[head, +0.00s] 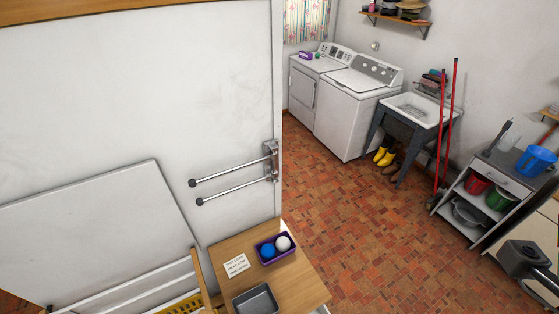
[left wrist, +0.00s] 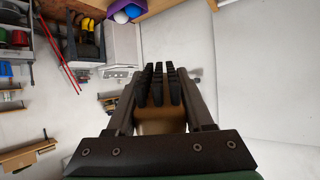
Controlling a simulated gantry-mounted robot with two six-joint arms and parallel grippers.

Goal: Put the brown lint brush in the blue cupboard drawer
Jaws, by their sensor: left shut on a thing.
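In the left wrist view my left gripper (left wrist: 160,108) is shut on the brown lint brush (left wrist: 161,124). The brush's tan-brown body sits between the two fingers, and its rows of black bristles point away from the wrist. The brush is held clear of any surface that I can see around it. Neither gripper shows in the head view, and my right gripper is in neither view. I see no blue cupboard drawer in either view.
A wooden-topped unit (head: 228,252) at bottom centre holds a purple tray (head: 265,256) with two balls, a note (head: 236,265) and a grey metal tin (head: 256,300). The brick floor (head: 345,225) beyond is mostly clear.

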